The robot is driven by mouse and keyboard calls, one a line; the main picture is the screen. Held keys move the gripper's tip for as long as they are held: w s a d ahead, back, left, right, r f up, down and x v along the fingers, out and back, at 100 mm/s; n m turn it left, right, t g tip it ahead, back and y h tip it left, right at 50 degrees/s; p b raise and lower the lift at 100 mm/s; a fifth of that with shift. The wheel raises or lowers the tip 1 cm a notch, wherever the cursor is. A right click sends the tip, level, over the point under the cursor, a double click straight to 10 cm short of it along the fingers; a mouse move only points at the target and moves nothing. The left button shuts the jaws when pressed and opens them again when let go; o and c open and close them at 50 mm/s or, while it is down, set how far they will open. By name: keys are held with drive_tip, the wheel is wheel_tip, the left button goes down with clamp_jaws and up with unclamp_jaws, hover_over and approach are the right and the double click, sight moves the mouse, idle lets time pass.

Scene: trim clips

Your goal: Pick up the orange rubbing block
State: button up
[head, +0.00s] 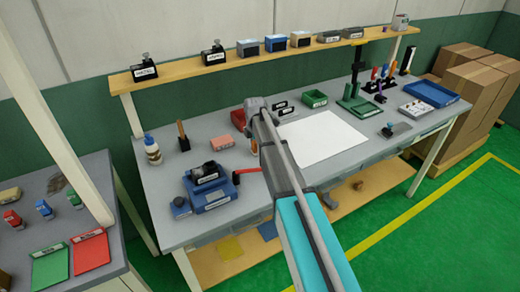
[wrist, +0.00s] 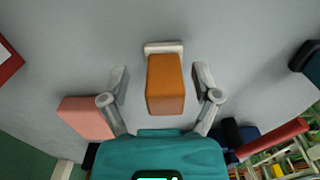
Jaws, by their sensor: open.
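The orange rubbing block (wrist: 165,84) stands in the middle of the wrist view, with a pale strip at its far end. My gripper (wrist: 161,78) is open, with one finger on each side of the block and a visible gap on both sides. In the head view my gripper (head: 256,122) is over the back middle of the grey bench. The block is mostly hidden there by my arm; only a small orange patch (head: 254,148) shows beside it.
A pink block (wrist: 84,117) lies close to the left finger; it also shows in the head view (head: 238,118). A white sheet (head: 322,138) lies right of my arm.

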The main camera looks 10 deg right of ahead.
idle(0.4)
clamp_jaws()
